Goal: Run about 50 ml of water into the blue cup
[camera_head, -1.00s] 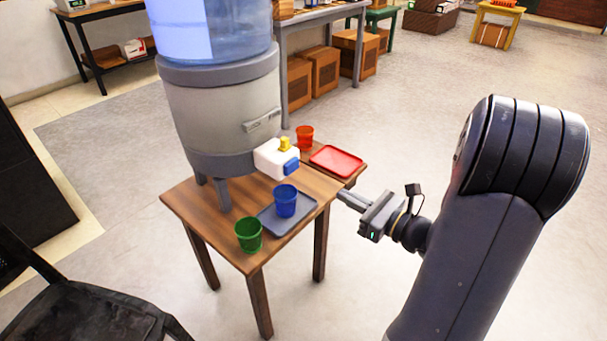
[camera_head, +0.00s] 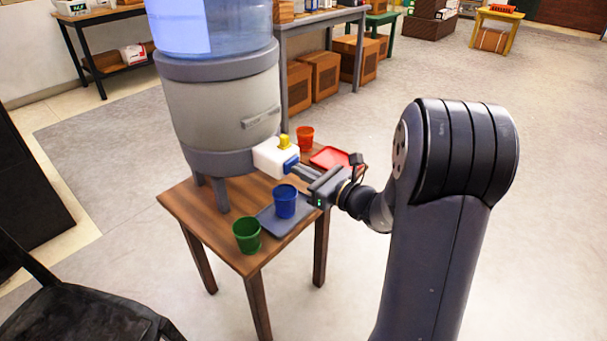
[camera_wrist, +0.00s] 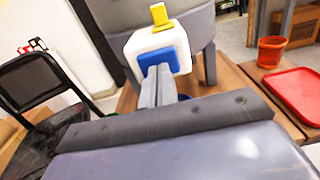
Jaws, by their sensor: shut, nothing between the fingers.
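The blue cup (camera_head: 285,202) stands upright on a grey tray (camera_head: 276,224) on the wooden table, below the dispenser's white tap block (camera_head: 270,158). I cannot see whether it holds water. The block has a yellow knob (camera_head: 285,142) on top and a blue button (camera_head: 291,164) on its front. My gripper (camera_head: 293,168) is shut and empty, its fingertips at the blue button. In the wrist view the shut fingers (camera_wrist: 158,78) overlap the lower part of the blue button (camera_wrist: 157,60); they look in contact or nearly so. The cup is mostly hidden there behind the fingers.
A green cup (camera_head: 247,235) stands left of the tray. A red cup (camera_head: 305,137) and red tray (camera_head: 330,157) are on a lower surface behind. The water dispenser (camera_head: 220,115) fills the table's back. A black chair (camera_head: 80,315) is at lower left.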

